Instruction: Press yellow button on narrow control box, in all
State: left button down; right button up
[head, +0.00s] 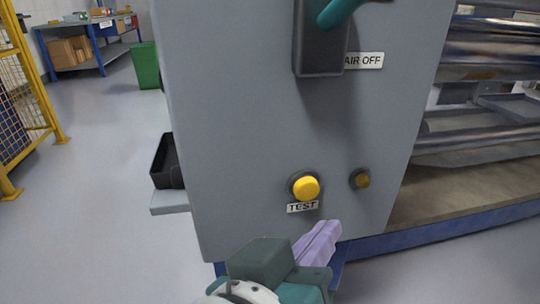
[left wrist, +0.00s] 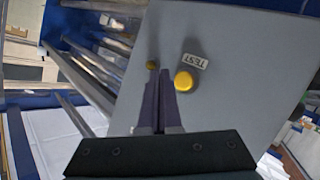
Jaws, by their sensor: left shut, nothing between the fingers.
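The narrow control box (head: 250,110) is a grey upright panel filling the middle of the head view. A bright yellow button (head: 306,188) in a dark ring sits low on its face, with a TEST label (head: 302,207) under it. My left gripper (head: 330,230) is shut and empty, its lilac fingers just below and right of the button, apparently apart from it. In the left wrist view the yellow button (left wrist: 184,81) shows just right of the shut fingertips. A smaller, duller yellow round part (head: 360,178) is to the button's right. My right gripper is not in view.
A black switch with a teal handle (head: 340,12) and an AIR OFF label (head: 363,60) is higher on the box. A black tray (head: 166,160) juts from its left side. Metal rollers (head: 490,70) stand at right. Open floor (head: 90,200) lies left, with a yellow fence (head: 45,110).

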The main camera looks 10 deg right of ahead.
aim_at(318, 192)
pick_arm(q)
jog(key=shift+w+b, duration=0.35)
jog(key=shift+w, duration=1.45)
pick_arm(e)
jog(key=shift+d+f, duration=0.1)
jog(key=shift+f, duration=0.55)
pick_arm(q)
jog(key=shift+w, duration=0.1)
jog(key=shift+w, duration=0.3)
jog(key=shift+w+a, duration=0.1)
jog(key=shift+w, duration=0.35)
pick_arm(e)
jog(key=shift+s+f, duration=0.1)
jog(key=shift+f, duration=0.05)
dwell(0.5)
pick_arm(q)
jog(key=shift+s+p, duration=0.65)
jog(key=shift+s, duration=0.2)
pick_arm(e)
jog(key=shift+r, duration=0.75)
